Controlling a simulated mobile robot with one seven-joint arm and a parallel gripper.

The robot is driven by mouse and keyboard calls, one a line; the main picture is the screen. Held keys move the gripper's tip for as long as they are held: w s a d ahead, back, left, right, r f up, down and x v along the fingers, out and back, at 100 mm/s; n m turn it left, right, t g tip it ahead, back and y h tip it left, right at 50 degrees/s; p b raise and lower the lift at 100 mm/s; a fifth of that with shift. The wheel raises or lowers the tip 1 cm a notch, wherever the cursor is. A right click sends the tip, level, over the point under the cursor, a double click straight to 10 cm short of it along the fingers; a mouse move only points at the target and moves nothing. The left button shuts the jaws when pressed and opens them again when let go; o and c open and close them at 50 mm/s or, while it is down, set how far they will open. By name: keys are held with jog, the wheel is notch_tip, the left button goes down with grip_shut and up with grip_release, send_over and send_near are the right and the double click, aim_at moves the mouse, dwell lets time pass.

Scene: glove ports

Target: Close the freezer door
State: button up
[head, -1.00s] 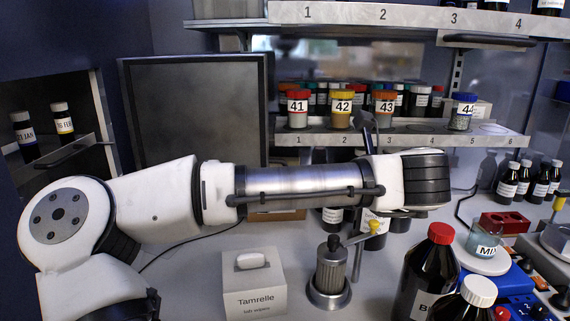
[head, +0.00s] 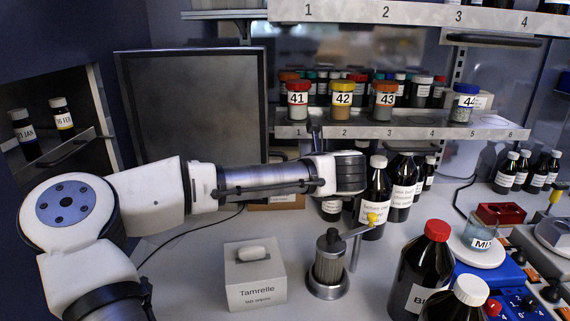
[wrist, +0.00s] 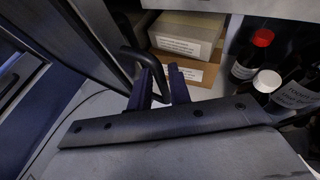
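The freezer door (head: 195,110) is a dark panel standing open in the head view, to the right of the open freezer compartment (head: 55,140). In the wrist view the door (wrist: 80,40) fills the upper left. Its black bent handle (wrist: 130,54) sticks out toward the right. My gripper (wrist: 162,80) has its two dark fingers on either side of the handle bar, with a narrow gap that the bar appears to fill. It looks shut on the handle.
Vials stand in the compartment (head: 62,118). A wipes box (head: 255,280), a metal grinder-like device (head: 328,265) and dark bottles (head: 425,265) stand on the bench in front. A shelf with numbered jars (head: 342,95) is behind my wrist.

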jog(key=shift+w+a+f, duration=0.15)
jog(key=shift+w, duration=0.15)
grip_shut()
jog(key=shift+s, duration=0.15)
